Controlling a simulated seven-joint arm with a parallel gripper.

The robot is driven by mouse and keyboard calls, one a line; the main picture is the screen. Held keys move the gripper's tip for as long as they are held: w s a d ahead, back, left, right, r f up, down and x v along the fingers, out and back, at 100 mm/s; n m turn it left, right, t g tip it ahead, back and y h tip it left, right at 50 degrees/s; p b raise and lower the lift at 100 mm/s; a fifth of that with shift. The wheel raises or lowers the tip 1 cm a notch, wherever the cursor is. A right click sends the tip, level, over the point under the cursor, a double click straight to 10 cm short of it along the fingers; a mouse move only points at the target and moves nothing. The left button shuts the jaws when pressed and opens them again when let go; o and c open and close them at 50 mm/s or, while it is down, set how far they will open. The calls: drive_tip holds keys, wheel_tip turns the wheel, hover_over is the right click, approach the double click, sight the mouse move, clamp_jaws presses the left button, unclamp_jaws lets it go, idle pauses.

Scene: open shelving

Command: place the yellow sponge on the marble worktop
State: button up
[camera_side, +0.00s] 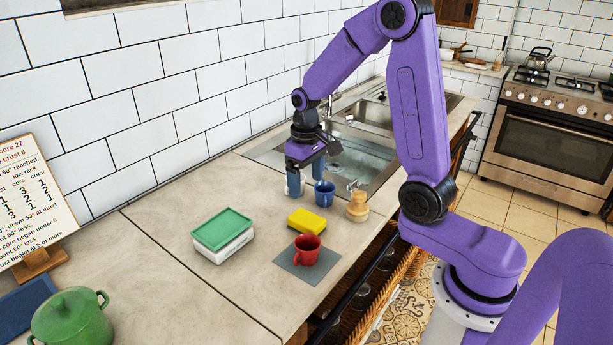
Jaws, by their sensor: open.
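The yellow sponge (307,221) lies on the worktop (190,285), just behind a red mug. The worktop is pale grey-beige with a dark seam across it. My gripper (295,184) points down above the worktop near the sink edge, up and behind the sponge in the picture. Its two blue fingers are apart, and I see nothing between them. The gripper is clear of the sponge.
A red mug (306,250) stands on a grey mat (286,262). A blue mug (324,194) and a wooden object (357,206) stand near my gripper. A green-lidded box (222,237), green pot (71,318) and text board (32,203) are left. The sink (350,160) is behind.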

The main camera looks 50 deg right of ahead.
drive_tip(key=s+a+r+n, duration=0.4)
drive_tip(key=s+a+n, duration=0.2)
drive_tip(key=s+a, duration=0.3)
drive_tip(key=s+a+r+n, duration=0.1)
drive_tip(key=s+n, duration=0.5)
drive_tip(key=s, duration=1.1)
drive_tip(key=shift+a+n, duration=0.15)
drive_tip(key=shift+n, duration=0.15)
drive_tip(key=shift+w+r, duration=0.1)
